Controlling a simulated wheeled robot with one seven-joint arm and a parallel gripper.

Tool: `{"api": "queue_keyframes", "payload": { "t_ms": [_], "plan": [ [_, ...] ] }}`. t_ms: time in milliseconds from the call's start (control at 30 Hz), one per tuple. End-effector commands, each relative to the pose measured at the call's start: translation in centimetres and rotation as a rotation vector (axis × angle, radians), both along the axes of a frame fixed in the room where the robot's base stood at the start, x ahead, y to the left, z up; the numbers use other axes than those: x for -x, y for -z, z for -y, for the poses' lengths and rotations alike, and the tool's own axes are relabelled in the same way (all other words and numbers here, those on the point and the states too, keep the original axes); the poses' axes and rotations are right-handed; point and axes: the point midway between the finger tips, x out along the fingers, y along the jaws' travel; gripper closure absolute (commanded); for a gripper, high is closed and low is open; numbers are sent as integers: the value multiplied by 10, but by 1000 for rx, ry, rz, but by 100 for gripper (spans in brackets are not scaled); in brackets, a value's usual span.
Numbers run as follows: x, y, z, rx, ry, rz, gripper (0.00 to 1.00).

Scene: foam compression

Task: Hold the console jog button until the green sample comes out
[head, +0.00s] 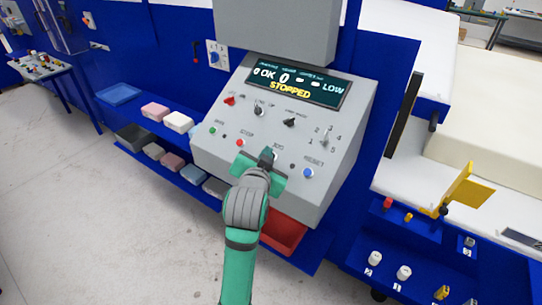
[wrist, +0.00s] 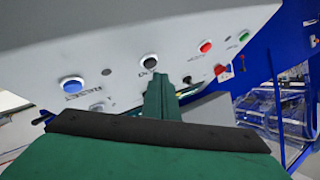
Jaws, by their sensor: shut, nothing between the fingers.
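The grey sloped console (head: 225,145) stands in the middle of the head view, with a display (head: 297,80) reading "STOPPED" in yellow. My gripper (head: 268,155) is shut and empty at the lower row of buttons, over the jog button's place, and hides that button in the head view. In the wrist view the dark jog button (wrist: 149,62) shows with its white ring, and my gripper's fingertips (wrist: 160,80) are just below and right of it. I cannot tell whether they touch the panel. I make out no green sample for certain.
Next to the jog button are a blue reset button (head: 308,173), a red button (head: 240,142) and a green button (head: 212,130). Foam blocks, such as a pink one (head: 155,111), lie on the blue shelf at left. A red bin (head: 284,236) sits below the console.

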Motion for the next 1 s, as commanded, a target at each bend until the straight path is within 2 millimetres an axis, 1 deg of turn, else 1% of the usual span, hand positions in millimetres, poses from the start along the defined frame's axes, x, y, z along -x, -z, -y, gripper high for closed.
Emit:
{"api": "queue_keyframes", "payload": {
  "t_ms": [333, 1000],
  "plan": [
    [-3, 7, 2, 0, -1, -2, 100],
    [-5, 9, 3, 0, 0, 0, 100]
  ]
}}
